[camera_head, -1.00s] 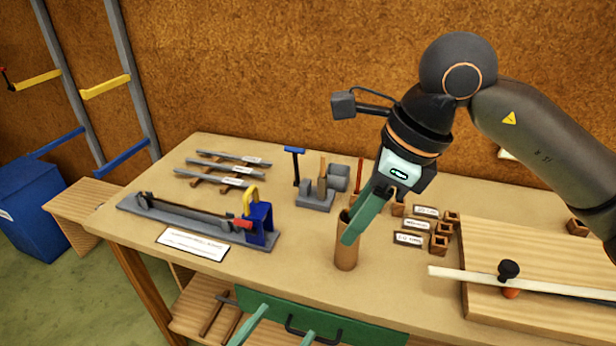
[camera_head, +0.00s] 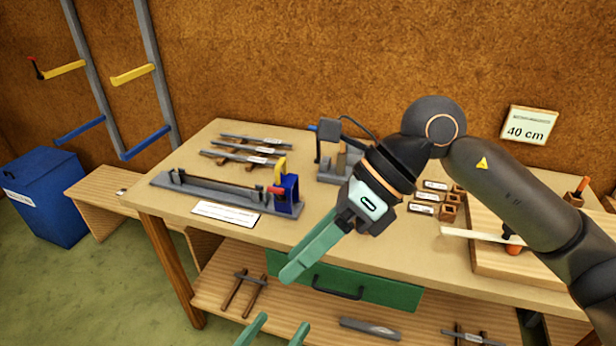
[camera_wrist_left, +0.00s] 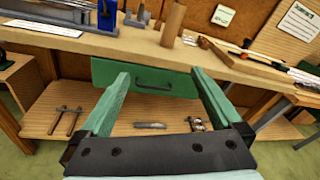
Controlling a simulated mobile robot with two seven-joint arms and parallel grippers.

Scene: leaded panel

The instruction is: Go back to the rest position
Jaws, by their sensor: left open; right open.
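My right gripper (camera_head: 312,250) has green fingers and reaches down and to the left in front of the workbench (camera_head: 130,197), at the height of its front edge. Its fingers nearly overlap in the head view, and nothing shows between them. My left gripper (camera_head: 272,330) shows only its green fingertips at the bottom of the head view. In the left wrist view its two fingers (camera_wrist_left: 160,105) are spread wide and empty, pointing toward the green drawer (camera_wrist_left: 145,80) under the bench top.
The bench holds a grey jig (camera_head: 215,192) with a blue clamp, lead strips (camera_head: 250,150), small labelled boxes (camera_head: 448,212) and a wooden board (camera_head: 490,262). A lower shelf (camera_head: 215,285) carries tools. A blue bin (camera_head: 50,200) stands left. Floor (camera_head: 90,290) is free at front left.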

